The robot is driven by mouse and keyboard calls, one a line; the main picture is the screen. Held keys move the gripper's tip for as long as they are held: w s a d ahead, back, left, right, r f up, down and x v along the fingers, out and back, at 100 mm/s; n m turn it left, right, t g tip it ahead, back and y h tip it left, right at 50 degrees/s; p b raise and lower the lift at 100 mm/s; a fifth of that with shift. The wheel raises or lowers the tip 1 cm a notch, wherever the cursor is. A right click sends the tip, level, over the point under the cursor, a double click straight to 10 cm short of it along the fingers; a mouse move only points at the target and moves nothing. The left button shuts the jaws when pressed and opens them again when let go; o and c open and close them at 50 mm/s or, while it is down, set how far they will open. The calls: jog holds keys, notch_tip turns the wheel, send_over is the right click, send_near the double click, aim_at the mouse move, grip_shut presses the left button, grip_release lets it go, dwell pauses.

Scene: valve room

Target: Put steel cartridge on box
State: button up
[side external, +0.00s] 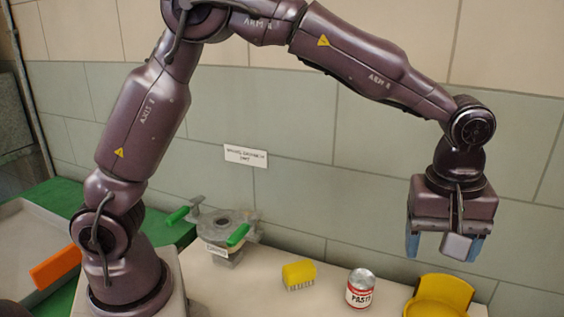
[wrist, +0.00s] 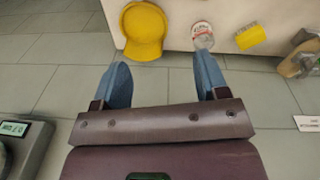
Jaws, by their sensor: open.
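My gripper (side external: 444,250) is raised above the right end of the pale bench in the side external view. Its blue fingers are spread, and the wrist view shows nothing between them (wrist: 162,64). I cannot pick out a steel cartridge or a box for certain in either view. A metal-topped can with a red and white label reading PASTE (side external: 360,288) stands upright on the bench, to the left of and below my gripper. The can also shows at the bench edge in the wrist view (wrist: 203,36).
A yellow rounded dish (side external: 440,296) is right of the can, and a yellow brush (side external: 299,274) is left of it. A grey valve with green handles (side external: 226,230) stands farther left. An orange block (side external: 55,267) rests by a grey tray (side external: 25,235). A device with a lit display (wrist: 14,129) shows at lower left.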

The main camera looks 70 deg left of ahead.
jog(key=s+a+r+m+t, duration=0.2)
jog(key=s+a+r+m, duration=0.4)
jog(key=s+a+r, duration=0.5)
jog(key=s+a+f+m+t, duration=0.2)
jog(key=s+a+m, duration=0.3)
jog(key=s, duration=0.5)
jog(key=shift+s+a+f+t, duration=0.25)
jog(key=shift+a+f, duration=0.2)
jog(key=shift+a, duration=0.45)
